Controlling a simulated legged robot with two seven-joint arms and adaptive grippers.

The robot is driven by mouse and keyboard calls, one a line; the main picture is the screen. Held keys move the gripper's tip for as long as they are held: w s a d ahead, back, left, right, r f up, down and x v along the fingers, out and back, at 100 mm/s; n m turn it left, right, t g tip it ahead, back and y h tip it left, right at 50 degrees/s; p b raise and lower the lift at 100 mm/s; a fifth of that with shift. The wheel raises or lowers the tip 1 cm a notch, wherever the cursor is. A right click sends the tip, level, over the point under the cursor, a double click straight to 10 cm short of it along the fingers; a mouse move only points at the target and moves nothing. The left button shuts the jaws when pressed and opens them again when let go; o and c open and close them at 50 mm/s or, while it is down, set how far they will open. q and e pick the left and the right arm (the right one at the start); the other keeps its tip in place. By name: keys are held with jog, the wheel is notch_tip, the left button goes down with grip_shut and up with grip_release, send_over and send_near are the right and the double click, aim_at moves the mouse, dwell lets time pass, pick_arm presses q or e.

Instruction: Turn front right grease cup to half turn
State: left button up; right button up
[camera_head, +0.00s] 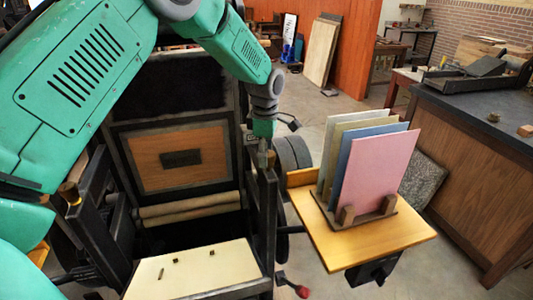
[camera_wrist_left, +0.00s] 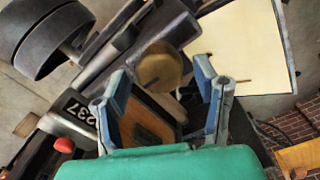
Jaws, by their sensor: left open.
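The front right grease cup shows in the left wrist view as a round brass-coloured cap (camera_wrist_left: 160,68) on a dark metal part of the press. My left gripper (camera_wrist_left: 161,78) is open, with one blue-grey finger on each side of the cap as seen from the wrist. I cannot tell whether the fingers touch it. In the head view, my left gripper (camera_head: 263,157) points down at the top of the press's right-hand post (camera_head: 267,205), and the cup there is mostly hidden. Another brass cup (camera_head: 68,192) sits on the left side of the press. My right gripper is not in view.
The press bed has a cream sheet (camera_head: 190,275) with several small dark pieces. A wooden side table (camera_head: 400,235) to the right carries a rack of coloured boards (camera_head: 375,170). A red-knobbed lever (camera_head: 300,290) is below. A dark-topped workbench (camera_head: 470,110) stands further right.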

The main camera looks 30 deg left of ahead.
pick_arm(q)
jog(key=shift+w+d+f, duration=0.1)
jog(key=shift+d+f, duration=0.1)
jog(key=shift+d, duration=0.4)
jog(key=shift+c, duration=0.5)
jog(key=shift+r, duration=0.1)
jog(key=c, duration=1.1)
jog(key=shift+o, duration=0.2)
jog(key=shift+a, duration=0.15)
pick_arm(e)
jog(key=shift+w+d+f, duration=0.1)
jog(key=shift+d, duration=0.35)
